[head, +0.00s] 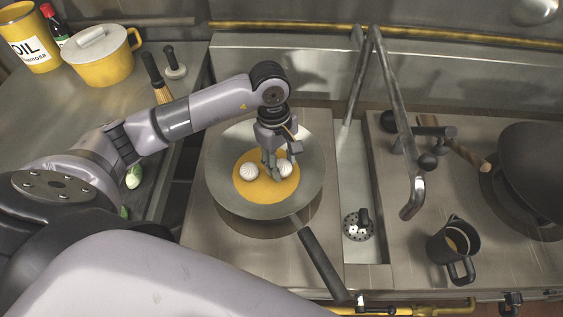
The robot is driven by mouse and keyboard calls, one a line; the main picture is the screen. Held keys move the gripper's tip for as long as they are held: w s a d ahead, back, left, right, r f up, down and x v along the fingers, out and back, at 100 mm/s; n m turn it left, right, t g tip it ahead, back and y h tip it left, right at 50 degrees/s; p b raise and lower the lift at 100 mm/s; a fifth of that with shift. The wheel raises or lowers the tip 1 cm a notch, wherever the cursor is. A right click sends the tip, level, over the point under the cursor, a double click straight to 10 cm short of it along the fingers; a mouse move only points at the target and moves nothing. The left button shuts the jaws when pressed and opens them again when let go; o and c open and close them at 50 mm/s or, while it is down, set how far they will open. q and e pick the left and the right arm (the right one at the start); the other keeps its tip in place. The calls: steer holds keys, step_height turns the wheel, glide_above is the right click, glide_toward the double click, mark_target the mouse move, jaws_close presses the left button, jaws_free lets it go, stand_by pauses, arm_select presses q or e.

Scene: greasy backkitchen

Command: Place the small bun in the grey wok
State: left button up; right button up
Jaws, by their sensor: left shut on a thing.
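The grey wok (222,190) sits on the left part of the counter, its black handle pointing toward the lower right. A yellow-orange round layer covers its bottom. One small white ridged bun (249,171) rests on that layer, left of my gripper. My left gripper (273,174) points down inside the wok and is shut on a second small white bun (285,168), which its fingers partly hide. I cannot tell whether this held bun touches the wok's bottom. My right gripper is not in view.
A tall bent metal faucet (402,130) stands right of the wok. A dark mug (453,244) and a large black wok (535,170) are farther right.

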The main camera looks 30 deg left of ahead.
arm_select(q)
steer(key=shift+f, duration=0.75)
steer(key=shift+f, duration=0.2)
steer(key=o, duration=0.9)
steer(key=shift+r, duration=0.15)
